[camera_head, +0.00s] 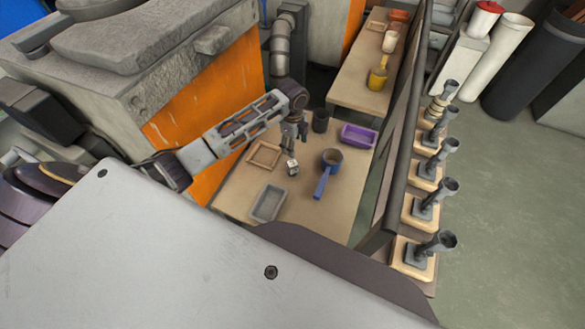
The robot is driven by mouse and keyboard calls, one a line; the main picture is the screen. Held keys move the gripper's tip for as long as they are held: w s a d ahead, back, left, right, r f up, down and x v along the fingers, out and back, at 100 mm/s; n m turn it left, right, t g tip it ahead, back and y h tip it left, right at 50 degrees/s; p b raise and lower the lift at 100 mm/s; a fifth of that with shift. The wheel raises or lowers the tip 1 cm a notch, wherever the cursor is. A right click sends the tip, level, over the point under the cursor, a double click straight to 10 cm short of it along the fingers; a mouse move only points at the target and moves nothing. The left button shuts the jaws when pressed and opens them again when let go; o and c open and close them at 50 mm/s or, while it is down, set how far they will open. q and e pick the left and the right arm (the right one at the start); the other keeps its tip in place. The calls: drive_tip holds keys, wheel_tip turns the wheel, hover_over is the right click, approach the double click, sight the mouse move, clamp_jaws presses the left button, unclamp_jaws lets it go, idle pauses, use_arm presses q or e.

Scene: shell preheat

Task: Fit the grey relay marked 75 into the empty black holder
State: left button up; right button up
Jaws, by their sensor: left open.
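A small light-grey block with dark marks (292,168) sits on the near table. It may be the relay, but I cannot read a 75 on it. My left gripper (296,150) is open, pointing down just above and behind the block, with nothing visible between its fingers. A dark cup-shaped thing (321,120) stands behind the gripper to the right. I cannot tell whether it is the black holder. My right gripper is out of view.
A dark panel (405,130) edges the right side, with a row of fixtures beyond. An orange-sided machine stands left.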

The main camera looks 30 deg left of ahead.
sight(292, 163)
use_arm(q)
drive_tip(key=shift+s+a+m, duration=0.1)
drive_tip(key=shift+s+m, duration=0.1)
drive_tip(key=shift+m, duration=1.55)
drive_tip(key=shift+s+a+m, duration=0.1)
drive_tip(key=shift+s+m, duration=0.1)
drive_tip(key=shift+m, duration=1.55)
drive_tip(key=shift+f, duration=0.15)
drive_tip(key=shift+f, duration=4.2)
drive_tip(key=shift+f, duration=0.1)
drive_tip(key=shift+s+f, duration=0.2)
drive_tip(key=shift+f, duration=2.3)
